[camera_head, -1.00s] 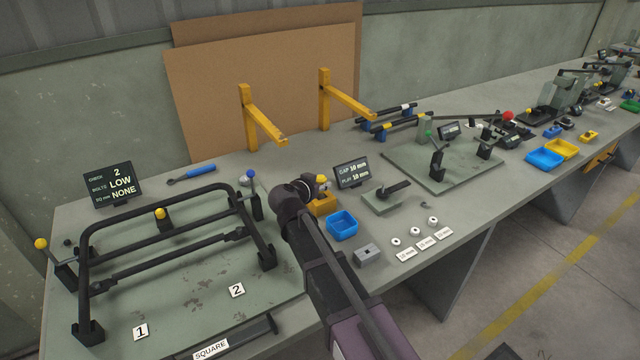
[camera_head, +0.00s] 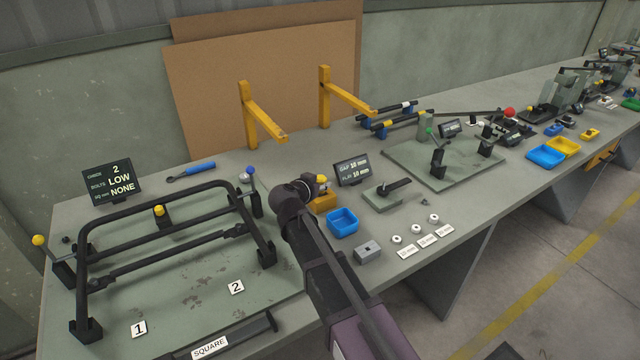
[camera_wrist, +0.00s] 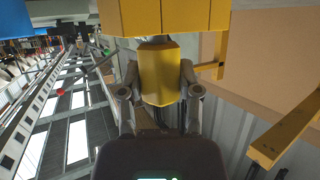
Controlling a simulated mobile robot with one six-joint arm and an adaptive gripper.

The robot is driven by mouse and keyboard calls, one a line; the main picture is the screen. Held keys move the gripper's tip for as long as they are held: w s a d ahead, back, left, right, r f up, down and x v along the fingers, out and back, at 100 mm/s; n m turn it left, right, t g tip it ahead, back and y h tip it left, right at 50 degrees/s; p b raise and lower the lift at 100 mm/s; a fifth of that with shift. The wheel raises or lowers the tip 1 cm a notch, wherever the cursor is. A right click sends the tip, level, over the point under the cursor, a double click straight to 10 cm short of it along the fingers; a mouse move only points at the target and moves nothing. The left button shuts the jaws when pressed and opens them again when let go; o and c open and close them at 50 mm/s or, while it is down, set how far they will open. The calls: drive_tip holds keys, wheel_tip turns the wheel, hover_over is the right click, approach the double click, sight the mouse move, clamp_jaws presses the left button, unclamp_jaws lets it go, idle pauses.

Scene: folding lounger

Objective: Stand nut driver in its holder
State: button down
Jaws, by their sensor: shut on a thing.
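My gripper (camera_head: 319,184) is over the bench, right of the folding lounger frame. It is shut on the yellow handle of the nut driver (camera_wrist: 160,72), which shows between both fingers (camera_wrist: 160,90) in the wrist view. A short grey shaft shows beyond the handle, toward a yellow block that looks like the holder (camera_wrist: 165,16). In the head view the holder (camera_head: 324,203) sits on the bench just below my gripper. The pictures do not show clearly whether the shaft tip is inside the holder or only beside it.
A blue bin (camera_head: 342,224) and a grey block (camera_head: 367,251) stand close on the right. A display (camera_head: 352,171) stands behind. The black lounger frame (camera_head: 160,232) fills the left. A blue-handled tool (camera_head: 200,168) lies at the back.

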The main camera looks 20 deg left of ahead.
drive_tip(key=shift+f+b, duration=0.35)
idle(0.6)
idle(0.9)
drive_tip(key=shift+c, duration=1.1)
unclamp_jaws()
drive_tip(key=shift+r, duration=0.2)
wheel_tip(320, 180, up, 11)
drive_tip(key=p, duration=1.1)
